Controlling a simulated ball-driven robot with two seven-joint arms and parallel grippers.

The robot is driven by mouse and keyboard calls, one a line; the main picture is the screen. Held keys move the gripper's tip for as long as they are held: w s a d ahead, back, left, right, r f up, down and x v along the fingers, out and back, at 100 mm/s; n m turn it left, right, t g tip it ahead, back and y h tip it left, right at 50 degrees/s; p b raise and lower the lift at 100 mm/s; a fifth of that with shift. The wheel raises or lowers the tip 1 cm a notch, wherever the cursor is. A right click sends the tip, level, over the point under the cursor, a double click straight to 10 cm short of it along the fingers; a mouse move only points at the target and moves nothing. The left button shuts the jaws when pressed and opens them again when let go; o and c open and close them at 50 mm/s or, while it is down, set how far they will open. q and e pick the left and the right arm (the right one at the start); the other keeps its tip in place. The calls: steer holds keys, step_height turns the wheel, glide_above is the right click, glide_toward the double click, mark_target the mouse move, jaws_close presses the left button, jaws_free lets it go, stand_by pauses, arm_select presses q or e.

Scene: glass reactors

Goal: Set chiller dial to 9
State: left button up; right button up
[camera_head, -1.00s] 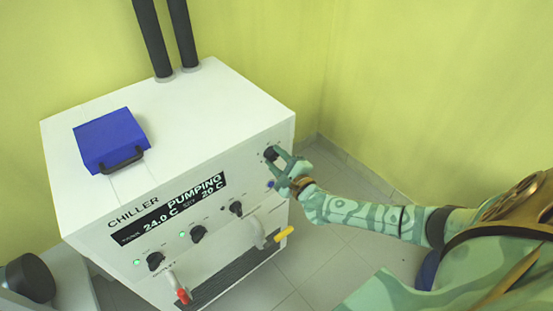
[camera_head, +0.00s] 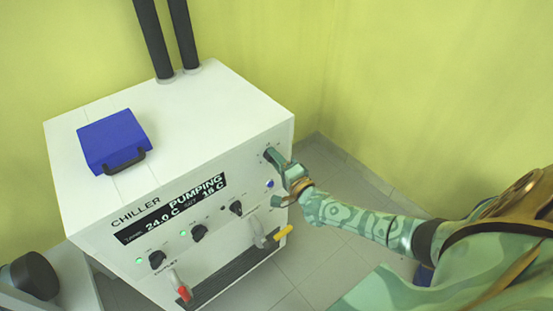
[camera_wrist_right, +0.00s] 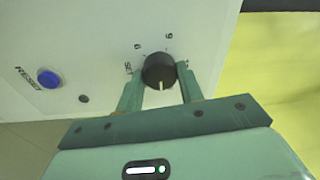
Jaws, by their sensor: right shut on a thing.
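The chiller is a white box (camera_head: 90,190) with a dark display (camera_head: 172,209) reading PUMPING, 24.0 C and a set value that looks like 15 or 16 C. Its black round dial (camera_wrist_right: 160,68) is at the upper right of the front panel. My right gripper (camera_wrist_right: 157,78) is shut on the dial, one green finger at each side. In the wrist view the dial's white mark points down toward the gripper; small numbers surround it, some hard to read. In the head view my right gripper (camera_head: 275,160) mostly covers the dial. My left gripper is out of view.
A blue RESET button (camera_wrist_right: 49,79) is beside the dial. Several black knobs (camera_head: 199,233), a red-tipped valve handle (camera_head: 184,293) and a yellow-tipped one (camera_head: 284,232) are lower on the front. A blue box (camera_head: 112,140) lies on top. Walls stand close behind.

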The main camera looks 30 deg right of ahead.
steer(key=shift+s+n+g+y+p, duration=0.1)
steer(key=shift+n+g+y+p, duration=0.35)
steer(key=shift+n, duration=7.85)
steer(key=shift+n+g+y+p, duration=0.15)
steer(key=shift+n+y+p, duration=0.45)
steer(key=shift+n, duration=7.7)
steer(key=o, duration=1)
steer(key=shift+d, duration=0.1)
steer(key=shift+r, duration=0.1)
